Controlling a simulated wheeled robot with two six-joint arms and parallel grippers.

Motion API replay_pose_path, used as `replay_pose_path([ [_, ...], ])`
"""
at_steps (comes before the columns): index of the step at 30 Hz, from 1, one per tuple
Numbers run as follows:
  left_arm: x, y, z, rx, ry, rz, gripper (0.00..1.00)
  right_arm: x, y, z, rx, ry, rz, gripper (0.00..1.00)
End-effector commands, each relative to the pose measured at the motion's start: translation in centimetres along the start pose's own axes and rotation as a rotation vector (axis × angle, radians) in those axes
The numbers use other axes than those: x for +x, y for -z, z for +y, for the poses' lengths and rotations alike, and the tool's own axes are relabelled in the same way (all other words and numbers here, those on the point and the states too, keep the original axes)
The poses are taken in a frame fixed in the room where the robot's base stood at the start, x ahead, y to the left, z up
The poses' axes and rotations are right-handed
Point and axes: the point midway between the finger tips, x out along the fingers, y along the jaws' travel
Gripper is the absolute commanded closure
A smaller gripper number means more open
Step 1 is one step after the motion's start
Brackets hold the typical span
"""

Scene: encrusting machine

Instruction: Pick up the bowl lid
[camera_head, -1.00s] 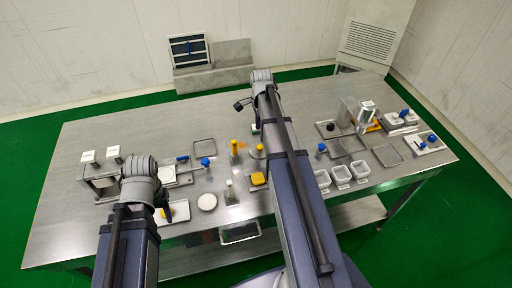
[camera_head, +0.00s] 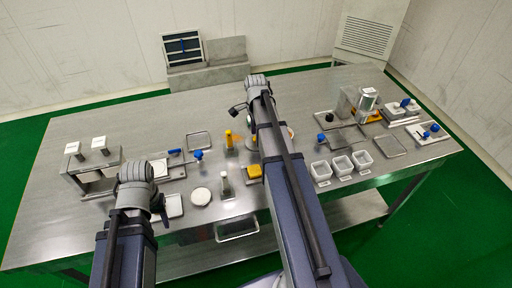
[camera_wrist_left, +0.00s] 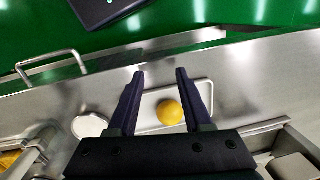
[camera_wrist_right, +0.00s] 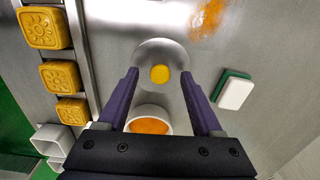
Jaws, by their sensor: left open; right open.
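The bowl lid (camera_wrist_right: 146,52) shows in the right wrist view as a round, greyish, shiny disc with a yellow knob (camera_wrist_right: 160,74). My right gripper (camera_wrist_right: 160,72) is open, its fingertips on either side of the knob in the picture; contact cannot be told. A white bowl with orange contents (camera_wrist_right: 148,122) sits beside the lid, partly behind the gripper. In the head view the right arm hides most of the lid. My left gripper (camera_wrist_left: 159,72) is open and empty above a white tray (camera_wrist_left: 203,88) with a yellow ball (camera_wrist_left: 170,112).
A green-and-white sponge-like block (camera_wrist_right: 233,90) lies right of the lid in the right wrist view. Yellow patterned moulds (camera_wrist_right: 58,76) line the left. In the head view, white containers (camera_head: 342,164) stand right of my right arm, and a white disc (camera_head: 201,196) lies near the front edge.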

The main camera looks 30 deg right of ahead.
Motion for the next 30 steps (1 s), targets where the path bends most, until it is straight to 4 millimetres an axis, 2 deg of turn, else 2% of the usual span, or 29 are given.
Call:
replay_pose_path([
  [1, 0.85, 0.05, 0.08, 0.0, 0.0, 0.0, 0.5, 0.86, 0.01, -0.02, 0.0, 0.0, 0.0, 0.33],
  [9, 0.75, 0.04, 0.07, 0.0, 0.0, 0.0, 0.5, 0.75, 0.02, -0.02, 0.0, 0.0, 0.0, 0.33],
  [27, 0.75, 0.04, 0.07, 0.0, 0.0, 0.0, 0.5, 0.76, 0.02, -0.01, 0.0, 0.0, 0.0, 0.99],
  [30, 0.75, 0.04, 0.07, 0.0, 0.0, 0.0, 0.5, 0.76, 0.02, -0.01, 0.0, 0.0, 0.0, 1.0],
])
